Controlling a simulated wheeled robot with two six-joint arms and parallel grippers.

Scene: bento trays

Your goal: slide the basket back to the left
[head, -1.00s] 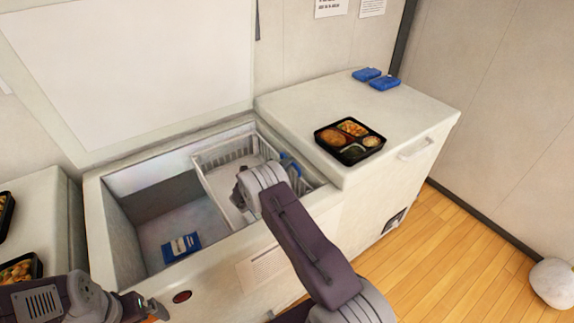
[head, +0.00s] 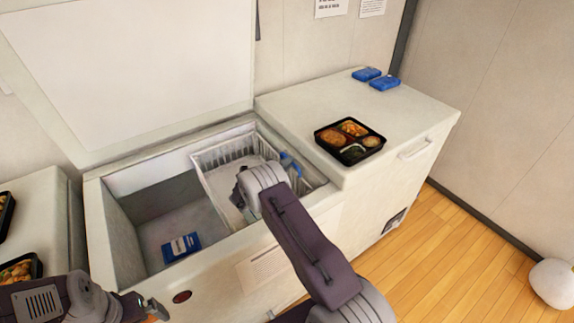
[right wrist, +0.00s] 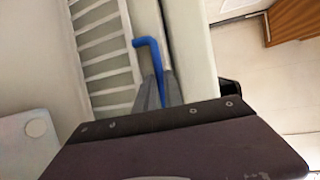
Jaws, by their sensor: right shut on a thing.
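The white wire basket (head: 205,172) hangs in the right part of the open chest freezer (head: 110,215). A blue handle (head: 288,164) stands at the basket's right side; it also shows in the right wrist view (right wrist: 148,42). My right gripper (right wrist: 160,88) is shut on the blue handle, its grey fingers close together there. In the head view my right wrist covers part of the basket and hides the fingers. My left gripper (head: 155,309) is low at the left, apart from the basket, and its jaws are too unclear to judge.
A blue pack (head: 181,246) lies on the freezer floor, left of the basket. A bento tray (head: 349,141) and blue packs (head: 384,83) rest on the closed right lid (head: 300,100). More trays (head: 20,271) sit on the left counter. The freezer's left part is otherwise clear.

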